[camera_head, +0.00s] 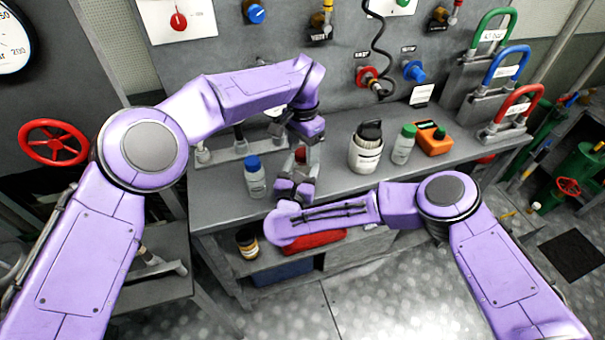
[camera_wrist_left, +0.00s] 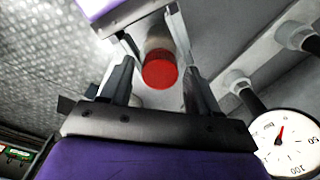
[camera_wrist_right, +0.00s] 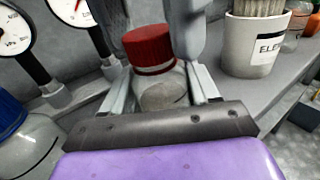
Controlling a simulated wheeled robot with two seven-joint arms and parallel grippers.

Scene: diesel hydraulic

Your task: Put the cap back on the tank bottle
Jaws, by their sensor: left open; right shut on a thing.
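The tank bottle (camera_wrist_right: 165,92) is clear and stands upright at the front of the bench. Its red cap (camera_wrist_right: 150,48) sits on top of it, with a pale ring under the cap. The cap also shows in the left wrist view (camera_wrist_left: 160,70) and, small, in the head view (camera_head: 300,155). My right gripper (camera_wrist_right: 162,85) is shut on the bottle body; in the head view it is at the bench edge (camera_head: 294,190). My left gripper (camera_head: 308,148) is above the bottle, open, its fingers on either side of the cap in the right wrist view.
A blue-capped bottle (camera_head: 254,180) stands just left of my grippers. To the right are a white labelled cup (camera_head: 365,158), a green-capped bottle (camera_head: 403,148) and an orange box (camera_head: 433,140). Gauges on pipes stand behind. The bench front edge is close.

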